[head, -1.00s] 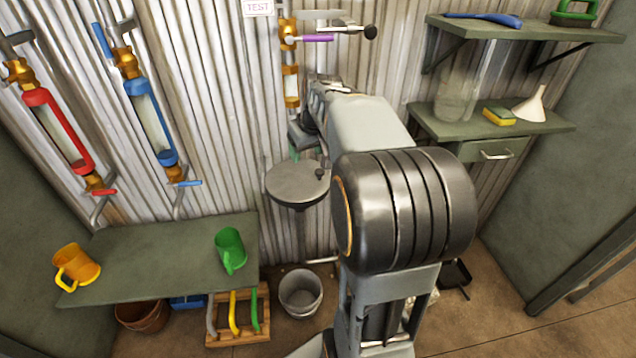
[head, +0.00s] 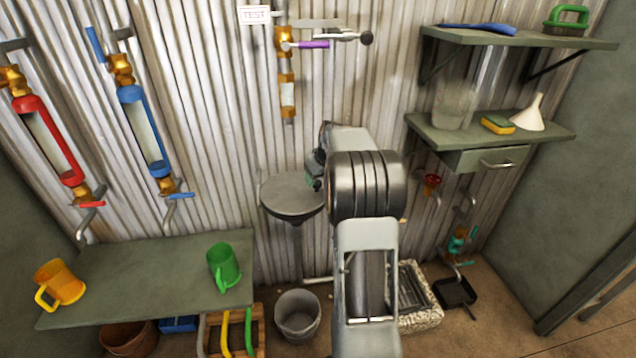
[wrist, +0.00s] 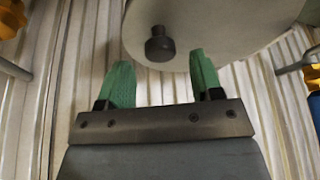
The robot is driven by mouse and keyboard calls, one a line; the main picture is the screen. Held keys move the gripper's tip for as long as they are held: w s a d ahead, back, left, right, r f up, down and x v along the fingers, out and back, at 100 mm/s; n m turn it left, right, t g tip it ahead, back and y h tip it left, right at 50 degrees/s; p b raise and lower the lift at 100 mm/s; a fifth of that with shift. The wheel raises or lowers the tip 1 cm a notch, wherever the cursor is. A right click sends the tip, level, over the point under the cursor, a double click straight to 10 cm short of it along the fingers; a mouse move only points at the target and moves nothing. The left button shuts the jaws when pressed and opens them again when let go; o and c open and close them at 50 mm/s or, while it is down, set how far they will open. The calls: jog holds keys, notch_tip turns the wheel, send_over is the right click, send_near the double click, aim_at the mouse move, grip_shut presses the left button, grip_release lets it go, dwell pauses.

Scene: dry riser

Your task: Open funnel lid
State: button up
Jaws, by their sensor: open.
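The funnel lid (head: 287,193) is a grey round disc, lying flat and closed on the funnel beside the corrugated wall. In the wrist view the lid (wrist: 215,22) fills the top, with its dark round knob (wrist: 159,45) near the edge. My gripper (head: 314,182) is at the right edge of the lid, its tips partly hidden by my arm. In the wrist view my gripper's green fingers (wrist: 162,75) are apart and empty. The knob appears between and just beyond the fingertips; I cannot tell whether anything touches.
Above the lid, a brass pipe with a purple-handled valve (head: 310,44) hangs on the wall. Shelves (head: 470,136) with a jar and funnel stand to the right. A green table (head: 150,270) with two mugs is at the left. A bucket (head: 297,315) stands below the lid.

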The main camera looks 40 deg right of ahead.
jog(key=shift+x, duration=1.3)
jog(key=shift+c, duration=0.2)
jog(key=shift+d, duration=0.1)
grip_shut()
